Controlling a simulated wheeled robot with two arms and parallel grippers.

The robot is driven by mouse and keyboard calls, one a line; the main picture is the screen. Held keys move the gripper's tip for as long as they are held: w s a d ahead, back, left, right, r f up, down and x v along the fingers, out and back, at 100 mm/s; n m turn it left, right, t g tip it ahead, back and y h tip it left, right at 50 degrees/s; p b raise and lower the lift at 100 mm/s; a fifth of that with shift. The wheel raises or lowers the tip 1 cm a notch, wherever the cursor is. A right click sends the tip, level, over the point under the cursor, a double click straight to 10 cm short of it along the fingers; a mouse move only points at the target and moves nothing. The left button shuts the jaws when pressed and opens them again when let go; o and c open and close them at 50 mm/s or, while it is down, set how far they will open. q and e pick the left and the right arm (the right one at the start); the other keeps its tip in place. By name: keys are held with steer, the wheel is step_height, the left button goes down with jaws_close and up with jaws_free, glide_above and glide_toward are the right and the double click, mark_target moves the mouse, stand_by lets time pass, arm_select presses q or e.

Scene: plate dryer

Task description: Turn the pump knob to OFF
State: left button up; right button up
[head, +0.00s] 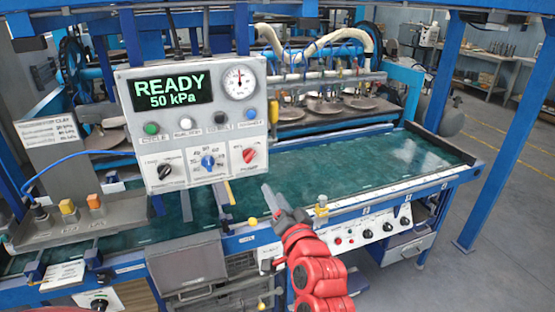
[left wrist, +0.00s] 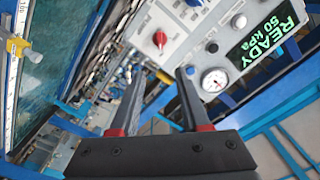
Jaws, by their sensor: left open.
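A grey control panel (head: 198,130) faces me in the head view, with a green READY 50 kPa display (head: 172,90). Its lower row has a black knob (head: 164,171), a blue knob (head: 208,162) and a red knob (head: 249,155). My left gripper (head: 270,196) is below and right of the red knob, apart from the panel. In the left wrist view its fingers (left wrist: 158,75) are open and empty, and the red knob (left wrist: 160,39) shows beyond the gap between their tips. My right gripper is not in view.
A round pressure gauge (head: 239,82) and a row of buttons (head: 186,125) are on the same panel. A green table bed (head: 400,160) lies behind my arm. A second strip of knobs (head: 370,232) is on its front edge. A blue post (head: 490,135) stands at right.

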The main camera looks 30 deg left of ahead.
mark_target(252, 158)
arm_select(q)
steer(key=p+x, duration=0.2)
steer(key=x, duration=0.6)
steer(key=p+x, duration=0.3)
steer(key=x, duration=0.5)
steer(key=shift+a+f, duration=0.15)
steer(key=shift+a, duration=0.2)
steer(key=shift+w+a+f, duration=0.15)
steer(key=shift+w+a, duration=0.15)
jaws_close()
